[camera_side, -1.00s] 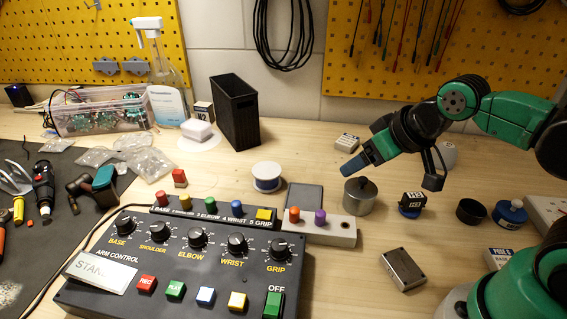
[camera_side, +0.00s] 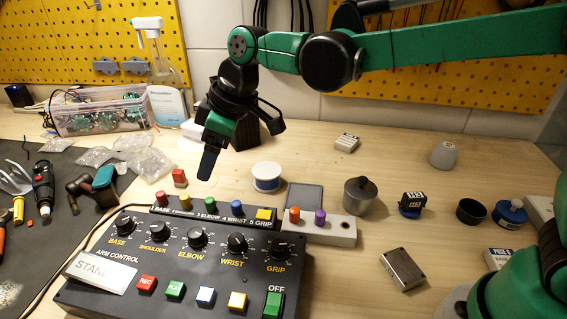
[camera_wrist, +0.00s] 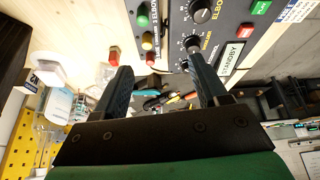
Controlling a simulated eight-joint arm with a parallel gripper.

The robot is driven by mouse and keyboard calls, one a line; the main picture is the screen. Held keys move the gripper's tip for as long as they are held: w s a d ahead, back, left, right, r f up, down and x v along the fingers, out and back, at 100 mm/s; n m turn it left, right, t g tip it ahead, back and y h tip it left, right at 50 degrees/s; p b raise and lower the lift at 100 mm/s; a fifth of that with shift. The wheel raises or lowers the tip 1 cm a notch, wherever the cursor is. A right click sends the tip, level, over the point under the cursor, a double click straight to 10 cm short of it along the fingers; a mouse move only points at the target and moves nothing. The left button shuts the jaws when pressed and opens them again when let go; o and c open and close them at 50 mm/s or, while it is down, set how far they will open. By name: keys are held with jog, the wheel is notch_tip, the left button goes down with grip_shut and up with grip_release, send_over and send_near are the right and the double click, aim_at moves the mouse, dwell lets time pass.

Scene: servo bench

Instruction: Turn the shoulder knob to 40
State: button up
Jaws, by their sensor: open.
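The shoulder knob (camera_side: 159,231) is a black dial with a white scale, second from the left on the black control box (camera_side: 205,262). In the wrist view the shoulder knob (camera_wrist: 191,44) shows near the right finger, its lower part close to the fingertip. My gripper (camera_side: 208,170) points down above and behind the box, apart from it. In the wrist view my gripper (camera_wrist: 163,75) has its two dark fingers apart with nothing between them. The knob's exact setting is too small to read.
The base knob (camera_side: 124,225) and elbow knob (camera_side: 197,238) flank the shoulder knob. A row of coloured buttons stands behind, near a red-topped block (camera_side: 180,177). A STANDBY card (camera_side: 101,271) lies on the box's front left. A white spool (camera_side: 266,177) stands to the right.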

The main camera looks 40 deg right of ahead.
aim_at(157, 226)
jog(key=a+f+n, duration=0.1)
jog(key=a, duration=0.1)
jog(key=a+f+n+g, duration=0.1)
jog(key=a+f, duration=0.1)
jog(key=a, duration=0.1)
jog(key=w+a+f+n, duration=0.1)
jog(key=a, duration=0.2)
jog(key=shift+f+n+g+y, duration=0.3)
jog(key=shift+n+y, duration=0.1)
jog(key=shift+w+a+f, duration=0.1)
jog(key=shift+a+f, duration=0.15)
jog(key=shift+f, duration=0.05)
jog(key=shift+x, duration=2.6)
grip_shut()
